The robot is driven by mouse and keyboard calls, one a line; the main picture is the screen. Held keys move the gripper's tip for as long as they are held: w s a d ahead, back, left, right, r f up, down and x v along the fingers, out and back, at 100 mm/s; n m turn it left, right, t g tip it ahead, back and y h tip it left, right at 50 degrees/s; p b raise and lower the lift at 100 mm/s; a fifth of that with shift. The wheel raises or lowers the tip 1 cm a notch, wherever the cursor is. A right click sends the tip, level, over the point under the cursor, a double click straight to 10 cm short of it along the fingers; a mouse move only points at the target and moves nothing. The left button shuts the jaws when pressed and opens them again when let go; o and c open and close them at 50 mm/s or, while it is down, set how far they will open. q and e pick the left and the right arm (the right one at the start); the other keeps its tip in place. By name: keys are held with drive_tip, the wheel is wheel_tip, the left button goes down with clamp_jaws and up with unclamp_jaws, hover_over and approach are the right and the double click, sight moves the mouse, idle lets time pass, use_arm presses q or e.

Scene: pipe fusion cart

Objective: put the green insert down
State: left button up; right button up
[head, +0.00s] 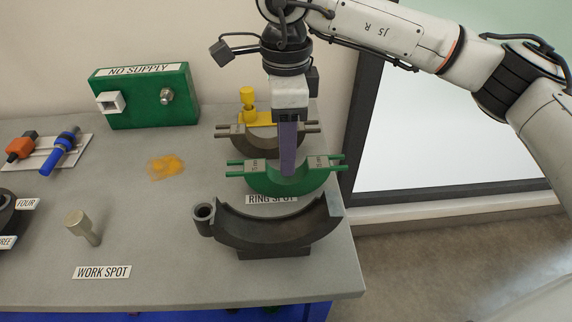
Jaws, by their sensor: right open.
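The green insert (262,177) is a half ring with prongs on both sides. It is at the right part of the cart top, behind the "RING SPOT" label (268,199). My right gripper (288,172) points straight down at the middle of the green insert, its fingers overlapping the insert's inner curve. The fingers are open. From this angle I cannot tell whether they touch the insert, nor whether the insert rests fully on the surface. My left gripper is not in view.
A dark half-ring clamp (270,228) stands in front of the insert. A brown half ring (270,138) with a yellow part (248,105) is behind it. A green box (150,97) labelled "NO SUPPLY" stands at the back. The cart's middle near an orange patch (166,166) is mostly free.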

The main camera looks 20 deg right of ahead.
drive_tip(key=shift+r, duration=2.8)
